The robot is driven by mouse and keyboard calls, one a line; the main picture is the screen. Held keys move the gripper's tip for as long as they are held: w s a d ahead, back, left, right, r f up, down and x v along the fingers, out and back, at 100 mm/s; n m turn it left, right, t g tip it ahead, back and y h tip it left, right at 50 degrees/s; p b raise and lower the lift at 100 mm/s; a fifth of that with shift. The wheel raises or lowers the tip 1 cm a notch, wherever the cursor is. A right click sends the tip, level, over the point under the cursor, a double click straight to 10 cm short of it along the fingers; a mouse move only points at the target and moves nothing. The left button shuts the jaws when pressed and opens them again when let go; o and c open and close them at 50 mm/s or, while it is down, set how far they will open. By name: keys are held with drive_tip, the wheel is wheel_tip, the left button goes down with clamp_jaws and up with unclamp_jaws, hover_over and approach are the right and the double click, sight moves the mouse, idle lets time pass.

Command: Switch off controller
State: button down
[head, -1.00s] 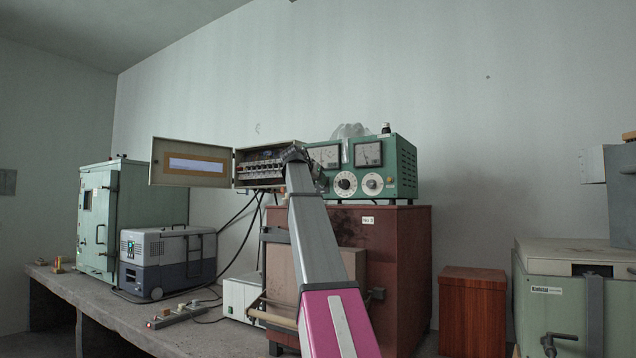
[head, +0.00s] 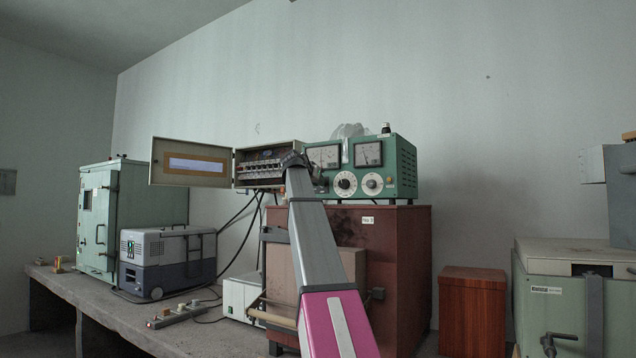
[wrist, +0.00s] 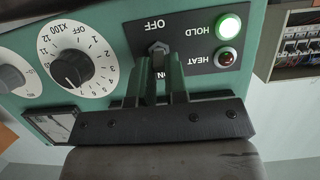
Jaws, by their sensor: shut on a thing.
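The green controller (head: 405,165) stands on a brown cabinet, with two meters and two white dials on its front. The wrist view shows its panel (wrist: 192,20) upside down, with a small toggle switch (wrist: 158,48) between the OFF label and the partly covered ON label. My gripper (wrist: 161,68) is at this switch, its two fingers shut on it. The fingers hide much of the lever, so I cannot tell its exact position. The HOLD lamp (wrist: 228,25) glows pale green. The HEAT lamp (wrist: 227,57) is dark red. In the head view my arm hides the gripper tips.
An open breaker box (head: 262,172) adjoins the controller on the left, its door (head: 160,178) swung out left. A dial (wrist: 80,62) lies beside the switch. The brown cabinet (head: 400,260) is below. Black cables (head: 238,215) hang under the breaker box.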

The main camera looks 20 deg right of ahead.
drive_tip(key=shift+s+a+f+t+h, duration=0.1)
drive_tip(key=shift+s+f+t+h, duration=0.1)
drive_tip(key=shift+f+t+h, duration=0.65)
drive_tip(key=shift+w+f+t+h, duration=0.1)
drive_tip(key=shift+f+t+h, duration=0.05)
drive_tip(key=shift+t+h, duration=1)
drive_tip(key=shift+h, duration=0.3)
drive_tip(key=c, duration=1.1)
unclamp_jaws()
drive_tip(key=shift+c, duration=0.2)
drive_tip(key=v, duration=1)
drive_tip(key=shift+a, duration=0.35)
